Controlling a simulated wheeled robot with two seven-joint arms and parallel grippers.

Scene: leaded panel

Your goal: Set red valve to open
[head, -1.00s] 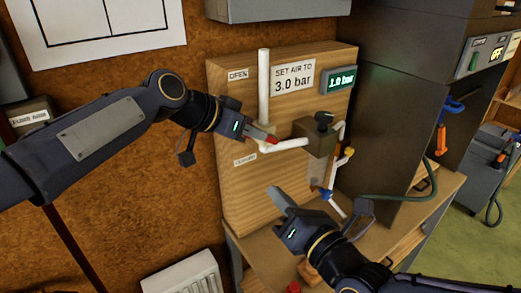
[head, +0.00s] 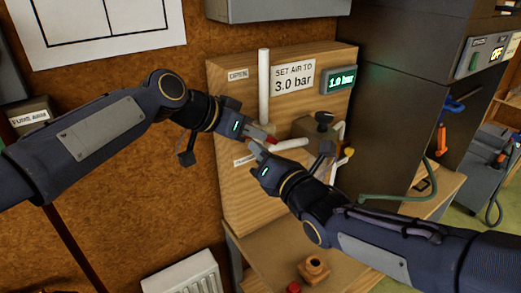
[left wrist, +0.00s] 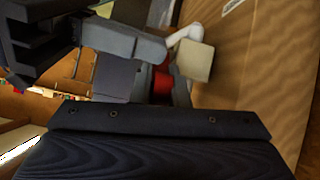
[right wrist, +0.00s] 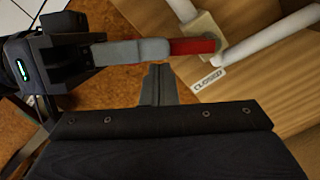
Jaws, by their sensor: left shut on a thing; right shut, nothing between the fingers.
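The red valve handle (right wrist: 192,46) sticks out from a beige valve body (right wrist: 201,27) on the white pipe (head: 263,85) of the wooden panel (head: 230,205). My left gripper (head: 262,136) is shut on the handle, which also shows red in the left wrist view (left wrist: 162,83). The handle points sideways, not along the upright pipe. My right gripper (head: 251,150) is shut and empty just below the left gripper, close to the handle; I cannot tell whether they touch. An OPEN label (head: 238,75) is at the upper left, a CLOSED label (right wrist: 209,79) beside the lower pipe.
A gauge (head: 341,78) reads 1.0 bar next to a sign (head: 293,78) saying SET AIR TO 3.0 bar. A regulator with a dark knob (head: 324,118) stands to the right. A wooden piece (head: 314,268) and a red object (head: 293,287) lie on the bench.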

